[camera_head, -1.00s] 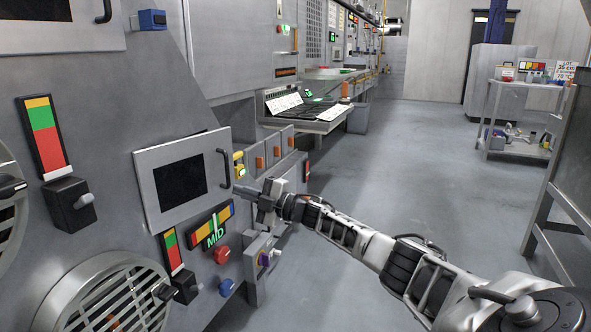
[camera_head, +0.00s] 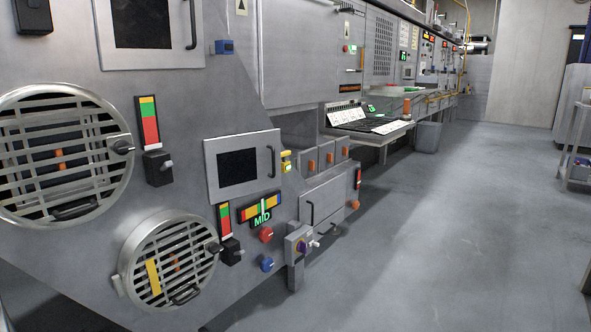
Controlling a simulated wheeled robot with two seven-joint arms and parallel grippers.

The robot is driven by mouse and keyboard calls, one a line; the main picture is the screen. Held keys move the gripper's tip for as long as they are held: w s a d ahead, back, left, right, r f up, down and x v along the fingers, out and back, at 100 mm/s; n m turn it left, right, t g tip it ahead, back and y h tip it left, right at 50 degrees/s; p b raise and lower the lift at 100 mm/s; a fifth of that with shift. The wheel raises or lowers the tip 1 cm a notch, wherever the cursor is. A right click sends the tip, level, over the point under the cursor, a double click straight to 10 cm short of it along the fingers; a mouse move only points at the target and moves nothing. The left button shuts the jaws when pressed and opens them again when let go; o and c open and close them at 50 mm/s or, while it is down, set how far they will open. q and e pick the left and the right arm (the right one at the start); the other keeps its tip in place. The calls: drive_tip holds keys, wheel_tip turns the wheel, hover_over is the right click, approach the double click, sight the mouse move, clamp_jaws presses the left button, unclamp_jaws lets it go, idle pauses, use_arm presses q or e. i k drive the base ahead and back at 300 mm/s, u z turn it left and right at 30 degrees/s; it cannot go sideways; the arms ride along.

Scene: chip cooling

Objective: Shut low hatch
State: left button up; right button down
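Several hatches are on the grey machine front, and I cannot tell which one is the low hatch. A low round grille hatch (camera_head: 195,236) has a dark handle at its bottom and a latch at its right; its rim stands out from the panel. A square hatch with a dark window (camera_head: 218,146) and a handle on its right sits above the MID display (camera_head: 262,221). It stands slightly proud of the panel; whether it is fully shut is unclear. A plain low hatch (camera_head: 333,201) with a handle is farther right. Neither gripper is in view.
A larger round grille hatch (camera_head: 122,127) is at upper left. Red (camera_head: 266,234) and blue (camera_head: 267,264) knobs and a small control box (camera_head: 299,244) stick out near the hatches. A work shelf (camera_head: 370,133) juts out farther back.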

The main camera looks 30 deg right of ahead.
sight(238, 165)
drive_tip(key=z, duration=0.7)
drive_tip(key=i, duration=1.65)
drive_tip(key=u, duration=0.15)
